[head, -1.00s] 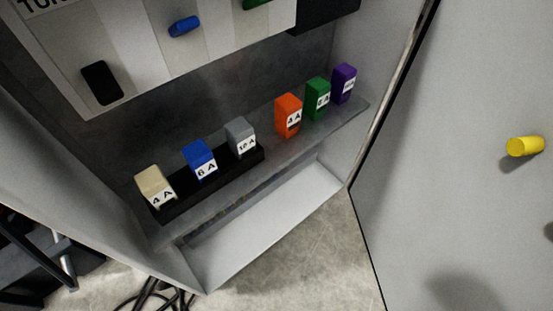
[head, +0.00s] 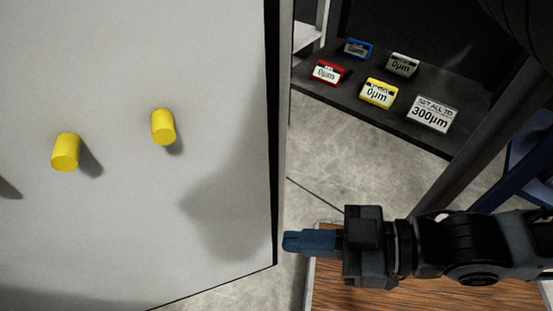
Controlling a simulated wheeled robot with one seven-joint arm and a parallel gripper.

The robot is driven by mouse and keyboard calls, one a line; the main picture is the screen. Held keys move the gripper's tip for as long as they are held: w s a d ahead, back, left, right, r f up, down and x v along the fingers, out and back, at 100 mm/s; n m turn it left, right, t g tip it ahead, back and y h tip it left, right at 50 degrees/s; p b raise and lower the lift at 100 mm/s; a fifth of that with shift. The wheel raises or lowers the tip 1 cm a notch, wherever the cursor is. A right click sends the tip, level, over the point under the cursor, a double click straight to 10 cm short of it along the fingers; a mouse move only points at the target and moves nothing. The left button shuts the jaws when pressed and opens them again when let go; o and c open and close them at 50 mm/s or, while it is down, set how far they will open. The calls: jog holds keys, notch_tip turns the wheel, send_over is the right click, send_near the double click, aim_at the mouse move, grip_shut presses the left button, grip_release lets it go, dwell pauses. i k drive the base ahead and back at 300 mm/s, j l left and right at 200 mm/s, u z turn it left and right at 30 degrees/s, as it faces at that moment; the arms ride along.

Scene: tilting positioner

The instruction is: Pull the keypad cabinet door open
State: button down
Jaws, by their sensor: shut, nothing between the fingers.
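A pale grey door (head: 110,70) fills the left half of the head view, with its dark-edged free side running down the middle. Two yellow pegs (head: 163,127) stick out from its face. My gripper (head: 290,242) comes in from the right, its blue fingers shut and empty. The fingertips are close to the right of the door's lower edge; I cannot tell whether they touch it. A soft shadow lies on the door face left of the gripper. No keypad shows, and the cabinet's inside is out of view.
A dark shelf (head: 400,115) at the upper right carries red, blue, yellow and grey devices and a "SET ALL TO 300µm" sign (head: 433,114). A wooden surface (head: 420,295) lies below my arm. Bare floor (head: 340,160) shows between door and shelf.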

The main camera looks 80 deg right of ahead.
aim_at(143, 143)
jog(key=k+j, duration=0.15)
jog(key=j, duration=0.2)
jog(key=k+j, duration=0.15)
jog(key=j, duration=0.2)
jog(key=k+j+u, duration=0.1)
jog(key=j, duration=0.25)
jog(key=k+j, duration=0.2)
jog(key=j, duration=0.15)
